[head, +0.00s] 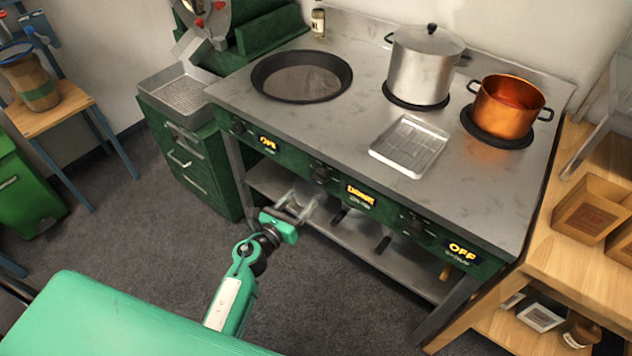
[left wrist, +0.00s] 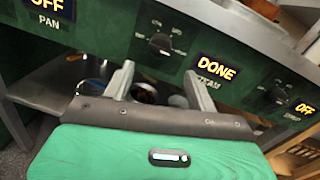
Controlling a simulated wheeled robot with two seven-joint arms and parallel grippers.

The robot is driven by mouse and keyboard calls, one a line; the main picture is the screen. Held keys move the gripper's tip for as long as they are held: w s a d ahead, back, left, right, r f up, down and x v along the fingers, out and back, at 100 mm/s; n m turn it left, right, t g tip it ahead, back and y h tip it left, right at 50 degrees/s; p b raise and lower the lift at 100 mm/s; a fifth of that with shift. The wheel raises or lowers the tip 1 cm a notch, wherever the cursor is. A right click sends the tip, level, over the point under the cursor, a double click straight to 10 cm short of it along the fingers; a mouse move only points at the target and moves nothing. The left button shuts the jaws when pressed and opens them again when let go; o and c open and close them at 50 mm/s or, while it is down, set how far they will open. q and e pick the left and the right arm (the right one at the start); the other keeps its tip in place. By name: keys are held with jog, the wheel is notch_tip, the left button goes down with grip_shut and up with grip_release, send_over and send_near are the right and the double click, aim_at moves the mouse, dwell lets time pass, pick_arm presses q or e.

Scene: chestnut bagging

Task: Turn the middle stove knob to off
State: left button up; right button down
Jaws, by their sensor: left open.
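The middle stove knob (head: 320,173) is a dark round knob on the green front panel. In the left wrist view the knob (left wrist: 160,44) sits left of a lit display reading DONE (left wrist: 216,68). The head view also shows this amber display (head: 361,194). My left gripper (head: 300,207) is open and empty in front of the panel, a little below the middle knob. In the left wrist view its two fingers (left wrist: 161,82) point toward the panel, below the knob and apart from it. My right gripper is out of view.
The left display (head: 268,143) and right display (head: 462,250) read OFF. A pan (head: 302,76), a steel pot (head: 424,65), a copper pot (head: 509,108) and a metal tray (head: 409,146) stand on the stove. An open shelf (head: 340,232) lies below the panel.

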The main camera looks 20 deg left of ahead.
aim_at(320, 177)
pick_arm(q)
jog(key=x, duration=0.8)
jog(key=shift+w, duration=0.25)
jog(key=shift+f, duration=0.1)
jog(key=shift+p, duration=0.3)
jog(key=c, duration=0.9)
